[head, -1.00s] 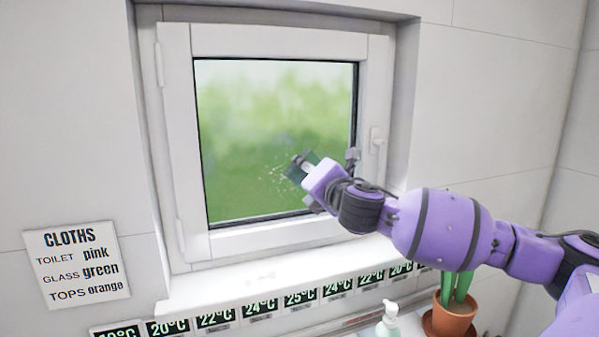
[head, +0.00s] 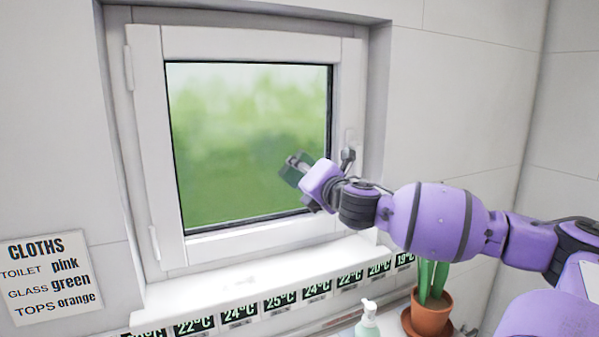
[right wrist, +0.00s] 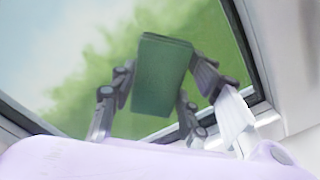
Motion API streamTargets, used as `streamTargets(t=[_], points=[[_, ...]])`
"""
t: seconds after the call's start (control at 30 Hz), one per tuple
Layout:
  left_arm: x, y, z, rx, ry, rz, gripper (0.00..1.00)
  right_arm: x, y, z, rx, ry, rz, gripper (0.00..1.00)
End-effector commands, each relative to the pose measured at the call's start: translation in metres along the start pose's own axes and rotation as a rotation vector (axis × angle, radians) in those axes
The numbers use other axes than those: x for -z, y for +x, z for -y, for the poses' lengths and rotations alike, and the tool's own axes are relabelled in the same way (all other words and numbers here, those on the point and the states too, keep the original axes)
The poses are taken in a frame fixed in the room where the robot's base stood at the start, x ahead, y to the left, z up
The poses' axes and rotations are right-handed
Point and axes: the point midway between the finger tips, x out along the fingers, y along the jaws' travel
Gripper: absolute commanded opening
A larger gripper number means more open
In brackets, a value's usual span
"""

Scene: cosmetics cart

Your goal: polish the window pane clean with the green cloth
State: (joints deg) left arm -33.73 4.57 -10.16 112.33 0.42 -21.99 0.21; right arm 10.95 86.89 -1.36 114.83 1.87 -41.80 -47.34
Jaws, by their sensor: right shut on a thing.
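The window pane (head: 245,120) fills the white frame in the head view, with blurred green and pale sky behind it. No specks show on its visible part. My right gripper (head: 296,170) is at the lower right of the pane, shut on the dark green cloth (head: 291,172). In the right wrist view the cloth (right wrist: 163,75) is a folded green block between the fingers, at or very near the glass; exact contact cannot be told. The fingers and a reflection of them show around it. My left gripper is not in view.
The white window frame (head: 148,150) has a handle (head: 350,140) on its right side. A sill (head: 255,272) lies below, with a strip of temperature labels. A soap bottle (head: 367,322) and a potted plant (head: 428,310) stand at lower right. A cloth sign (head: 50,278) hangs at left.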

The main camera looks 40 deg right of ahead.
Motion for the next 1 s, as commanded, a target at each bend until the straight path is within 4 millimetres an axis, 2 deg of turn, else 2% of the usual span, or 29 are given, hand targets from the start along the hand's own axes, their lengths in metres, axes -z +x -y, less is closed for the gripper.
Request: streamTargets(t=[0.17, 0.7, 1.0], points=[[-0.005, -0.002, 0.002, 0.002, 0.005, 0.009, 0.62, 0.000, -0.006, 0.001, 0.002, -0.001, 0.000, 0.22], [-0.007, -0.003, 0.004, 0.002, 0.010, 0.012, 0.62, 0.001, -0.057, 0.001, 0.001, 0.001, -0.002, 0.22], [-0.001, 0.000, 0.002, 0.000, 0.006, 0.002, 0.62, 0.000, -0.060, -0.001, -0.001, 0.000, 0.000, 0.22]])
